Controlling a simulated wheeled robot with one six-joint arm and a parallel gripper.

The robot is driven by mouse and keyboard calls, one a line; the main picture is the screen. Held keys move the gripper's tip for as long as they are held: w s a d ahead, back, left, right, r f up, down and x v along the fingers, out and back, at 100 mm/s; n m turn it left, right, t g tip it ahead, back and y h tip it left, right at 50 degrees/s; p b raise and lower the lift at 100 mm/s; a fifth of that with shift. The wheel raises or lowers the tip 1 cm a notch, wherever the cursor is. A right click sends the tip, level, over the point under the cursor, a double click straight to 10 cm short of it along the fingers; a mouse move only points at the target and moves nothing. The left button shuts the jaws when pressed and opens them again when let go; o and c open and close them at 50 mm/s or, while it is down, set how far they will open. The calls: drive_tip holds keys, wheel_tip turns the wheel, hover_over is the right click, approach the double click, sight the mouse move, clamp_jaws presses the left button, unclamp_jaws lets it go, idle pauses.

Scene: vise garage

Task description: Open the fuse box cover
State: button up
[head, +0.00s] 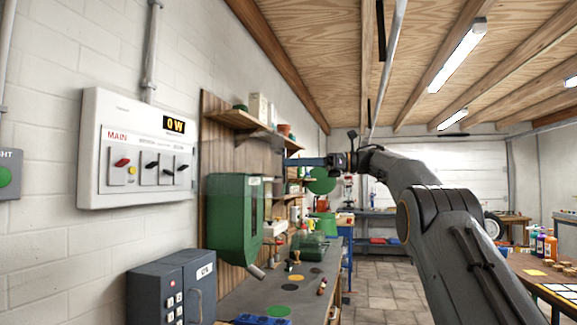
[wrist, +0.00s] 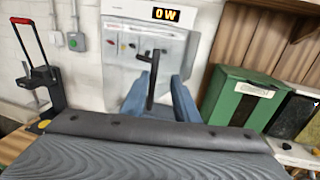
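The fuse box (head: 140,107) is a white wall box at the left in the head view, with a "0 W" display, a "MAIN" label and a row of red and black switches. It also shows in the wrist view (wrist: 128,22). I cannot clearly make out its cover's outline or position. My gripper (head: 290,162) is to the right of the box in the head view, pointing left. In the wrist view its blue fingers (wrist: 158,97) are apart, with a dark upright handle-like bar (wrist: 152,80) showing between them. I cannot tell whether they touch it.
A green wall box (head: 228,215) hangs right of the fuse box, above a workbench (head: 305,280). A dark grey cabinet (head: 155,298) stands below the fuse box. Shelves (head: 238,119) line the wall beyond. Tiled floor (head: 385,295) lies right of the bench.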

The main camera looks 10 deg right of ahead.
drive_tip(key=d, duration=0.3)
drive_tip(key=s+d+b, duration=0.1)
drive_tip(key=d, duration=0.1)
drive_tip(key=shift+d, duration=0.4)
drive_tip(key=shift+r, duration=0.15)
drive_tip(key=c, duration=0.5)
drive_tip(key=r+m+t, duration=0.1)
drive_tip(key=r+m, duration=0.1)
drive_tip(key=a+r+m+t, duration=0.1)
drive_tip(key=r+m, duration=0.1)
drive_tip(key=m, duration=0.1)
drive_tip(key=shift+a+r+t+p, duration=0.15)
drive_tip(key=shift+a+t+p, duration=0.05)
drive_tip(key=shift+t+p, duration=0.2)
clamp_jaws()
drive_tip(key=s+a+f+m+t+h+p, duration=0.15)
drive_tip(key=s+m+t+h, duration=0.35)
drive_tip(key=m, duration=0.6)
drive_tip(key=s+d+f+m+t+h, duration=0.1)
drive_tip(key=s+f+m+t+h, duration=0.25)
drive_tip(key=s+m, duration=0.55)
drive_tip(key=w+a+m+p, duration=0.2)
drive_tip(key=w+a, duration=0.4)
drive_tip(key=w, duration=0.4)
drive_tip(key=shift+w+y+p, duration=0.15)
drive_tip(key=shift+y+p, duration=0.15)
drive_tip(key=shift+y, duration=0.15)
